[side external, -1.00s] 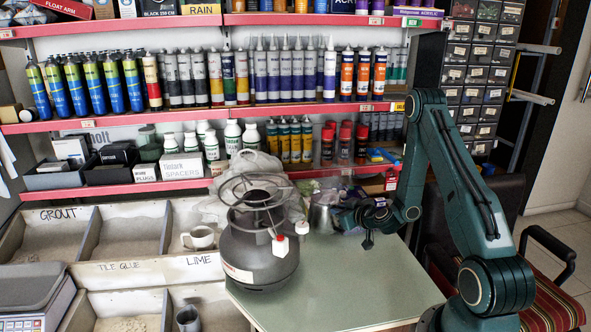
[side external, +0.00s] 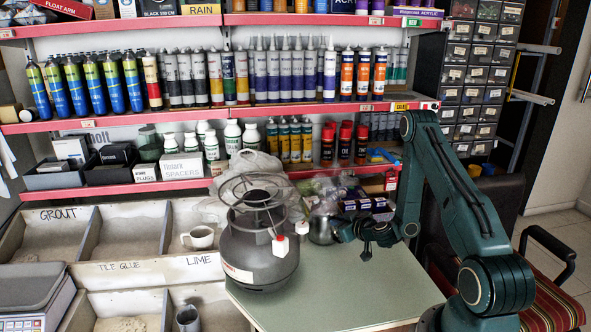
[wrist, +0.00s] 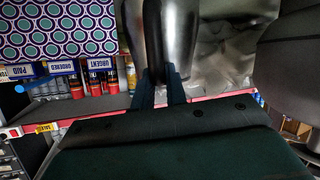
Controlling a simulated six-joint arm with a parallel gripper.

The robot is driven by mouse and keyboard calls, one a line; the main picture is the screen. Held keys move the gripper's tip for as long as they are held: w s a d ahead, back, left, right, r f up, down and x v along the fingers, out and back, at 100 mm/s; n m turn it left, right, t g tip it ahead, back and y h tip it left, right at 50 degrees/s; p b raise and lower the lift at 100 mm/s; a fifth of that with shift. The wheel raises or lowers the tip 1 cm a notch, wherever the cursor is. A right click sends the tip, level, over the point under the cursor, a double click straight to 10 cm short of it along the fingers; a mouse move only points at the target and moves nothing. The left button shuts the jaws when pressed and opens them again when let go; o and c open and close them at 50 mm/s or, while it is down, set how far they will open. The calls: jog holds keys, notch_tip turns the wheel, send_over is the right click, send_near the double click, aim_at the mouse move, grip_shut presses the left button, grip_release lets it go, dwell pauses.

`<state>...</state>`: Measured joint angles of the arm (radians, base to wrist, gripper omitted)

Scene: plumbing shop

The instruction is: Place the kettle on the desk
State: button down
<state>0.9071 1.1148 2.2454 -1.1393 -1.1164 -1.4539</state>
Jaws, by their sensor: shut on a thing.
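The kettle (side external: 321,230) is a shiny silver metal vessel at the back of the green-topped desk (side external: 340,290), just right of the gas cylinder. My gripper (side external: 336,231) is at its right side and shut on it. In the wrist view the kettle's silver body (wrist: 176,35) rises between and beyond the dark fingers (wrist: 160,88). The kettle looks upright and low over the desk; I cannot tell if its base touches. Part of it is hidden by the gripper and the cylinder.
A grey gas cylinder with a burner ring (side external: 258,250) stands close left of the kettle. A patterned box (side external: 365,206) lies behind my gripper. Shelves of tubes and cans (side external: 290,105) rise behind. The front and right of the desktop are clear.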

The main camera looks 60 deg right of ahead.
jog(key=shift+f, duration=0.1)
dwell(0.3)
jog(key=c, duration=1.4)
grip_release()
jog(key=shift+c, duration=0.2)
jog(key=shift+s, duration=0.15)
notch_tip(320, 180, up, 8)
jog(key=s+a, duration=0.1)
jog(key=s, duration=0.1)
jog(key=shift+a, duration=0.15)
jog(key=shift+s, duration=0.1)
